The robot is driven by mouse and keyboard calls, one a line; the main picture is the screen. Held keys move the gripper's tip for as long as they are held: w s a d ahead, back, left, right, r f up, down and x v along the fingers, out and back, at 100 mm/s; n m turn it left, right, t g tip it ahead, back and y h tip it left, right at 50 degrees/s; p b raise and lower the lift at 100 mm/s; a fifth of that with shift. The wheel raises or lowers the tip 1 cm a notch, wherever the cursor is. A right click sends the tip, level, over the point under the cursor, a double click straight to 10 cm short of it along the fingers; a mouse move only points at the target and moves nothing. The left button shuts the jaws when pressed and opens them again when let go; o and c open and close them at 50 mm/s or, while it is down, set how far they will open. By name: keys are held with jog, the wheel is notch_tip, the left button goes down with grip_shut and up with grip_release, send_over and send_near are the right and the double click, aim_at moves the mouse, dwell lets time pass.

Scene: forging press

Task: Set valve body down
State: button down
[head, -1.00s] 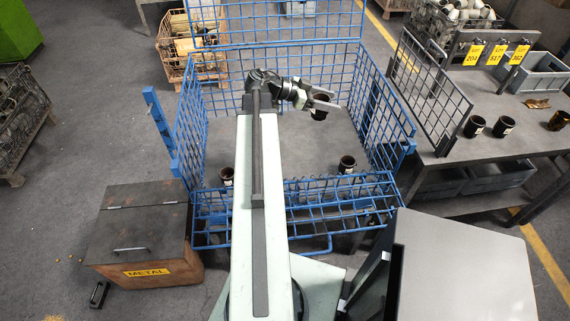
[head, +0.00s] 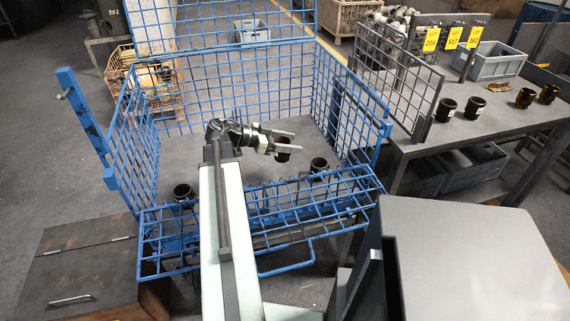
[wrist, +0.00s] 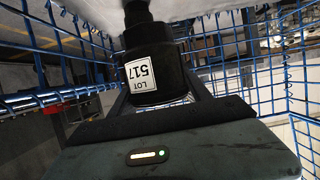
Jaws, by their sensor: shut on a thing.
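My gripper (head: 285,141) is inside the blue wire cage (head: 143,160), shut on a dark, cup-shaped valve body (head: 283,152). In the wrist view the held valve body (wrist: 150,50) carries a white label reading LOT 517. It sits between the fingers, above the dark gripper palm (wrist: 160,150). The head view does not clearly show whether its underside touches the cage floor (head: 325,140). Two more dark valve bodies stand on that floor: one (head: 319,167) right and nearer, one (head: 183,192) left beside my arm.
The cage's folded front gate (head: 265,215) lies on the near side; mesh walls enclose the sides. A table (head: 420,150) at right holds several valve bodies (head: 475,107), yellow tags 204, 517 and 362 (head: 452,38), and a grey crate (head: 492,62). A wooden box (head: 75,265) stands front left.

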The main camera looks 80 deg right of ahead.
jog(key=shift+f, duration=0.35)
notch_tip(320, 180, down, 3)
jog(key=b, duration=0.3)
jog(key=shift+f, duration=0.2)
jog(key=shift+f+b, duration=0.7)
jog(key=shift+b, duration=0.1)
jog(key=shift+c, duration=2.4)
grip_release()
jog(key=shift+r, duration=0.15)
